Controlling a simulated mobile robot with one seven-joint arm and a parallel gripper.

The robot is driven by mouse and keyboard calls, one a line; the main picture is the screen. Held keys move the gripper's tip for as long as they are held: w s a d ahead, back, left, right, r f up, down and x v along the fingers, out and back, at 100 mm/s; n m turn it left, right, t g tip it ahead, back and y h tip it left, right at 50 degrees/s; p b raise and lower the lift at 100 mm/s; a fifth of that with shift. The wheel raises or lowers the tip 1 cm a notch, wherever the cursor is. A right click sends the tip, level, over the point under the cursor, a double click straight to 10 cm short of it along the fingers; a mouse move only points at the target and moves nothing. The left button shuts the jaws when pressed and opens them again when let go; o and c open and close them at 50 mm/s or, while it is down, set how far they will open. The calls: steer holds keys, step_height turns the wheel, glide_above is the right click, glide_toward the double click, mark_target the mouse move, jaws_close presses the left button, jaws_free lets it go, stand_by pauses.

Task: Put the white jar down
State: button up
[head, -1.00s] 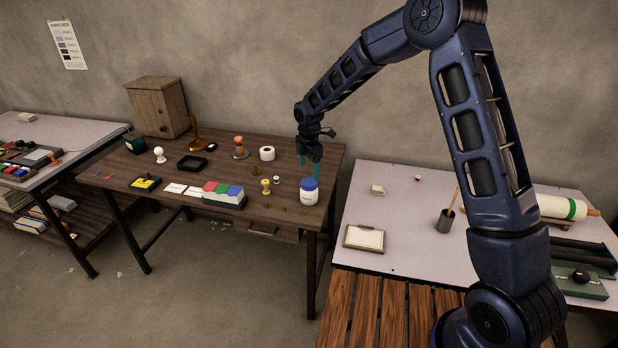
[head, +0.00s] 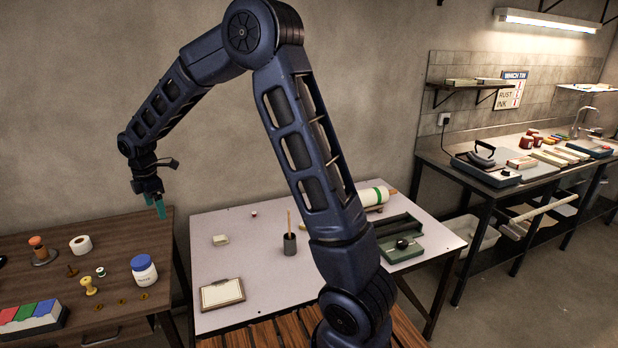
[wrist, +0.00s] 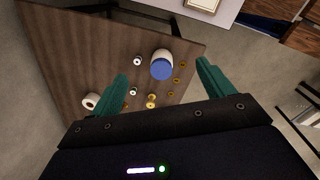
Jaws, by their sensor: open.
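The white jar (head: 144,271) has a blue lid and stands upright near the right edge of the dark wooden table (head: 120,240). In the wrist view the jar (wrist: 161,65) shows from above, lid towards the camera, beyond and between the teal fingertips. My gripper (head: 155,206) is open and empty. It hangs above the jar, clear of it, near the back of the table in the head view. The gripper's two fingers (wrist: 162,72) are spread wide apart in the wrist view.
Near the jar are a white roll (head: 80,246), a yellow stamp (head: 89,286) and several small brass pieces. A coloured block set (head: 32,318) lies to the left. A pale table (head: 240,255) to the right holds a clipboard (head: 222,294) and a dark cup (head: 290,245).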

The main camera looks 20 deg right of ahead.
steer(key=s+d+r+m+t, duration=0.1)
steer(key=s+d+r+m, duration=0.3)
steer(key=d, duration=0.5)
steer(key=s+d+r+m, duration=0.1)
steer(key=d+r+m, duration=0.35)
steer(key=d, duration=0.45)
steer(key=s+d+r+m+t, duration=0.1)
steer(key=s+d+r+m, duration=0.2)
steer(key=d+r, duration=0.45)
steer(key=s+d+f+m+t, duration=0.1)
steer(key=s+d+f+m, duration=0.1)
steer(key=s+d+m, duration=1)
steer(key=shift+s+d+t, duration=0.4)
steer(key=shift+s+d, duration=2.05)
steer(key=shift+s, duration=0.75)
